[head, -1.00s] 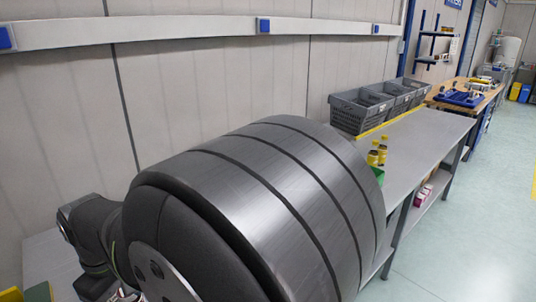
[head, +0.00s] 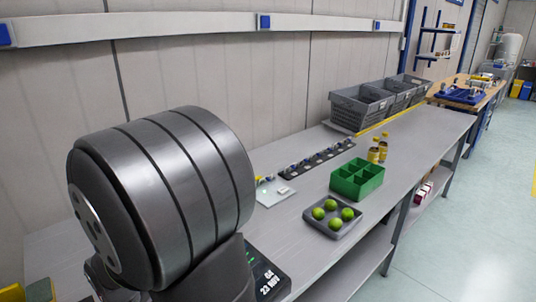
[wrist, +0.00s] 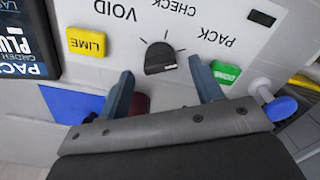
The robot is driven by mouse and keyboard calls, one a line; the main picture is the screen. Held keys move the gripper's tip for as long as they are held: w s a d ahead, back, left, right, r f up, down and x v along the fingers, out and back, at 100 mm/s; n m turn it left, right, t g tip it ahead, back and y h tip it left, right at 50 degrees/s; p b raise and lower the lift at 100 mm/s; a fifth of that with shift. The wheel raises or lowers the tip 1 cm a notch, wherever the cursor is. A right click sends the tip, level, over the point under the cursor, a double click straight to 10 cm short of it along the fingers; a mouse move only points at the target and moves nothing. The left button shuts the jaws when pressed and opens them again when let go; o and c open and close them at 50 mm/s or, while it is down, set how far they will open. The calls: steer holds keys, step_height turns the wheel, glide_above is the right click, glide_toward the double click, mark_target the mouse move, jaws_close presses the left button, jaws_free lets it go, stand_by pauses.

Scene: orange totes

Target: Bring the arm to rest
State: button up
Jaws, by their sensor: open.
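My gripper (wrist: 163,90) shows in the wrist view with its two blue-grey fingers spread apart and nothing between the tips. Beyond the fingertips is a pale panel (wrist: 205,22) with a dark knob (wrist: 160,58) and the words VOID, CHECK and PACK. A yellow LIME label (wrist: 87,41) lies left of the fingers and a green label (wrist: 226,72) is by the right finger. In the head view a large grey cylindrical part of my arm fills the left foreground; the gripper itself does not show there.
On the grey bench (head: 318,262) are a tray of green balls (head: 333,230), a green divided box (head: 346,192), yellow bottles (head: 378,150) and a dark strip of small items (head: 320,159). Grey crates (head: 362,110) stand behind. A dark display (head: 262,272) sits close to my arm.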

steer(key=shift+d+f, duration=0.1)
steer(key=shift+f, duration=0.8)
steer(key=shift+r+n, duration=0.2)
steer(key=shift+n, duration=1.4)
steer(key=shift+r+n, duration=0.25)
steer(key=shift+n, duration=0.15)
step_height(320, 180, up, 16)
steer(key=r, duration=0.1)
step_height(320, 180, down, 7)
steer(key=a+m+g+h, duration=0.1)
steer(key=m, duration=0.2)
steer(key=shift+w+r, duration=0.2)
steer(key=shift+w, duration=0.1)
steer(key=shift+o, duration=0.4)
